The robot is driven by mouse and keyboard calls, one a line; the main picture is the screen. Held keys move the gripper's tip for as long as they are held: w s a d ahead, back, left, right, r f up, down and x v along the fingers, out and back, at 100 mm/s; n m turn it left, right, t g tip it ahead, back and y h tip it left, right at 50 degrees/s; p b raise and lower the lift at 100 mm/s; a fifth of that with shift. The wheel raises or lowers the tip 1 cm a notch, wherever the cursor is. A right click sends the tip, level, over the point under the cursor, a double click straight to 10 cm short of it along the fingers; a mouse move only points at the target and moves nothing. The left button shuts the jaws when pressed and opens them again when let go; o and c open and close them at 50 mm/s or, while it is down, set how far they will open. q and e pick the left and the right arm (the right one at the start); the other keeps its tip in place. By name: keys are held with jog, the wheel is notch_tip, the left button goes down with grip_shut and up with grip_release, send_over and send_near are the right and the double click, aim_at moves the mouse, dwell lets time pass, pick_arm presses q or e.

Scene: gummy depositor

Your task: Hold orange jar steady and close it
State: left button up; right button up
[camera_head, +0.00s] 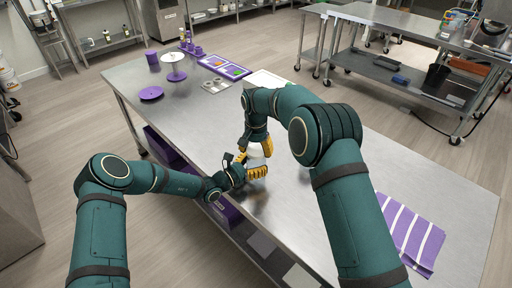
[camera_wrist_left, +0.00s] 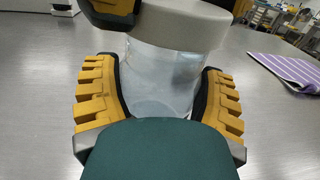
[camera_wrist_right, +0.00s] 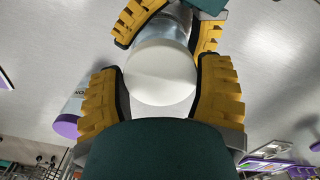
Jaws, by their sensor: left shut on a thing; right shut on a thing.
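A clear, see-through jar (camera_wrist_left: 160,85) stands upright on the steel table, with a whitish lid (camera_wrist_left: 180,24) on top; no orange shows on it. My left gripper (camera_head: 248,166) is shut around the jar's body, one finger on each side in the left wrist view. My right gripper (camera_head: 255,147) is shut around the lid from above. The lid's pale round top (camera_wrist_right: 160,76) sits between its fingers in the right wrist view. In the head view my grippers hide most of the jar. I cannot tell whether the lid is fully seated.
A purple-striped cloth (camera_head: 412,232) lies at the right end. A purple plate (camera_head: 151,92), a purple cup (camera_head: 152,58), a white stand (camera_head: 174,66) and trays (camera_head: 225,66) are at the far left end.

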jog(key=shift+f, duration=0.4)
jog(key=shift+f, duration=0.55)
